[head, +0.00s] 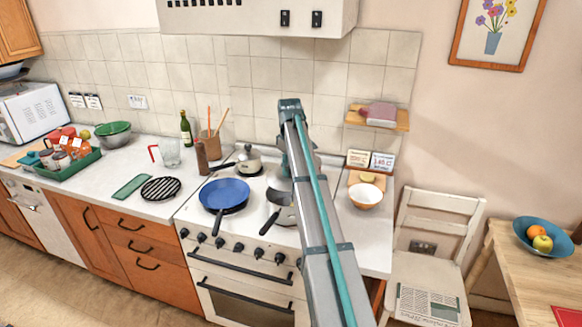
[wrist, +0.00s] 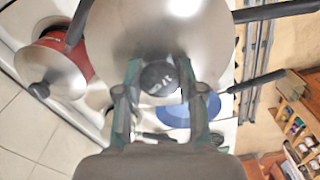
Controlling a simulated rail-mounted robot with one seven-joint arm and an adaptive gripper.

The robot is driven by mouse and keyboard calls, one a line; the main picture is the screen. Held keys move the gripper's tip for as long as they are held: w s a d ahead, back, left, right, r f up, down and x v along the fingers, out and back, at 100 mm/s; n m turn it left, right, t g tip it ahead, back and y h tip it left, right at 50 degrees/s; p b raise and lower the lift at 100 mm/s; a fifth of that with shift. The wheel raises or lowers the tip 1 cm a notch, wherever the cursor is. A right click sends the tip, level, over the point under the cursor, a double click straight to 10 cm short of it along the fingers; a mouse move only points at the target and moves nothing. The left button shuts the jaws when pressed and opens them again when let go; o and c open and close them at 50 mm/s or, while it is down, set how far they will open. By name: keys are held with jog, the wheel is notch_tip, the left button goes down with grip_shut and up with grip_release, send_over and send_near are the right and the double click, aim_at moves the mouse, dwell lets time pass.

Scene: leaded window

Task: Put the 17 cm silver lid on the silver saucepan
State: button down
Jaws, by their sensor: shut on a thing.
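My gripper (wrist: 160,78) is shut on the black knob of the silver lid (wrist: 160,32), which shows a "17" mark. The lid fills the upper middle of the wrist view and hides much of what lies beneath. In the head view my arm covers most of the gripper. A grey metal pan (head: 286,216) shows beside my arm on the front right of the stove, its dark handle pointing forward; I cannot tell for sure that it is the silver saucepan. Whether the lid touches any pan is hidden.
A blue frying pan (head: 224,194) sits front left on the stove, and a lidded light pot (head: 249,162) behind it. In the wrist view a red pot (wrist: 80,55) with another silver lid (wrist: 50,75) stands near the tiles. A bowl (head: 366,195) is right of the stove.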

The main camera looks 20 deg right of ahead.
jog(key=shift+w+a+f+n, duration=0.3)
jog(key=shift+w+a, duration=0.05)
jog(key=shift+a, duration=0.1)
jog(key=shift+s+d+f+b, duration=0.1)
jog(key=shift+f+b, duration=0.25)
jog(key=shift+b, duration=0.1)
jog(key=shift+f+b, duration=0.8)
jog(key=shift+f, duration=1.35)
jog(key=shift+f+p, duration=0.3)
jog(key=shift+f, duration=0.3)
dwell(0.8)
jog(key=shift+c, duration=0.4)
grip_release()
jog(key=shift+r, duration=0.15)
